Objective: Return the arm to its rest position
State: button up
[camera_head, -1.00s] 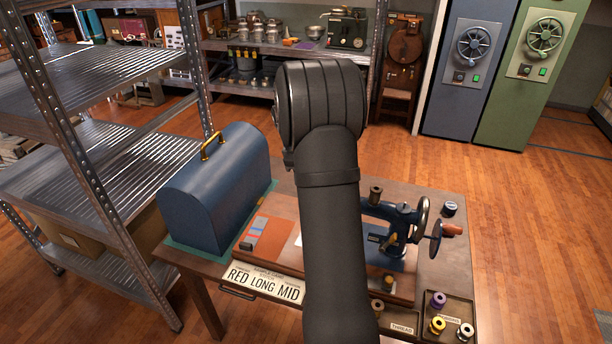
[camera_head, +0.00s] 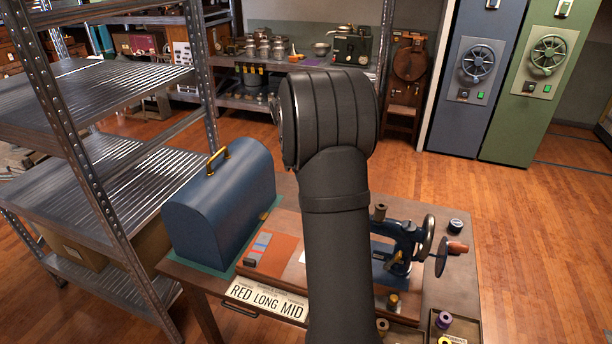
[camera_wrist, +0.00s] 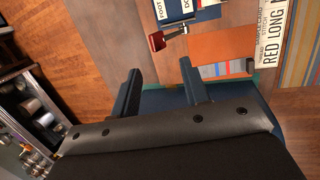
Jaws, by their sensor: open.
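My arm stands bent upright across the middle of the head view, and it hides my gripper there. In the wrist view my gripper (camera_wrist: 161,67) shows two dark fingers spread apart with nothing between them. Beyond the fingertips are a red-ended tool (camera_wrist: 158,40) and an orange panel (camera_wrist: 222,48) on the bench. The blue domed case (camera_head: 220,205) stands at the left of the bench, and part of it shows behind the fingers in the wrist view (camera_wrist: 240,92). The blue sewing machine (camera_head: 397,245) stands right of my arm.
The wooden bench (camera_head: 455,285) carries a RED LONG MID sign (camera_head: 265,300) at its front and thread spools (camera_head: 443,320) at lower right. A metal shelf rack (camera_head: 85,190) stands close on the left. Tall cabinets (camera_head: 475,85) are at the back. Wooden floor is clear at the right.

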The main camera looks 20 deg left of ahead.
jog(key=shift+f, duration=0.1)
dwell(0.4)
jog(key=shift+x, duration=3.95)
